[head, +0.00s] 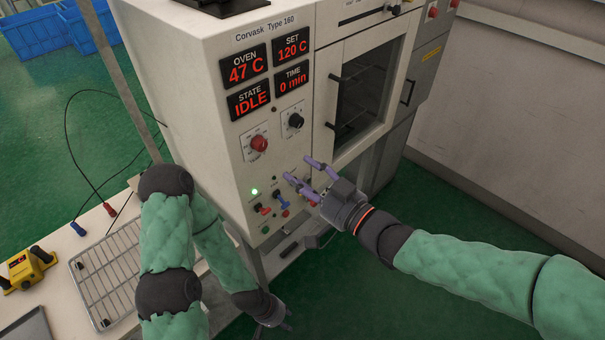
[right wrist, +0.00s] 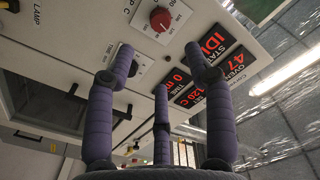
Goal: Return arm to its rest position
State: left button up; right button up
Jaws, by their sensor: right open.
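My right gripper (head: 308,176) is in front of the lower part of the oven's control panel, its purple fingers spread and empty. In the right wrist view the fingers (right wrist: 158,72) stand apart with nothing between them, and the panel is beyond them. I cannot tell from the head view whether a finger touches the panel. My left gripper (head: 278,314) hangs low beside the bench, below the oven's front. It is dark and small, so its jaw state is unclear. The oven cabinet (head: 185,60) reads OVEN 47 C, SET 120 C, STATE IDLE and TIME 0 min.
The panel has a red knob (head: 259,143), a black knob (head: 296,120), a lit green lamp (head: 253,191) and small switches. The oven door (head: 365,85) appears shut. A wire rack (head: 105,275) and yellow device (head: 28,268) lie on the bench. Green floor is clear at lower right.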

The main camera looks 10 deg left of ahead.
jog(key=w+d+f+m+h, duration=0.2)
jog(key=f, duration=0.5)
jog(key=w+d+f+m+h, duration=0.1)
jog(key=w+d+f+h, duration=0.15)
jog(key=f, duration=0.55)
jog(key=s+d+f+m+g+h, duration=0.2)
jog(key=d+f, duration=0.1)
jog(key=f, duration=0.7)
jog(key=s+d+f+m+g+h, duration=0.1)
jog(key=s+d+f+g+h, duration=0.2)
jog(key=f, duration=0.7)
jog(key=s+d+f+m+g, duration=0.1)
jog(key=s+d+f+g, duration=0.1)
jog(key=s+f, duration=0.5)
jog(key=s+d+f+m+g, duration=0.1)
jog(key=s+d+f+g, duration=0.1)
jog(key=s+f, duration=0.5)
jog(key=shift+s+d+f+g+h, duration=0.35)
jog(key=shift+s+g, duration=0.1)
jog(key=shift+g, duration=0.35)
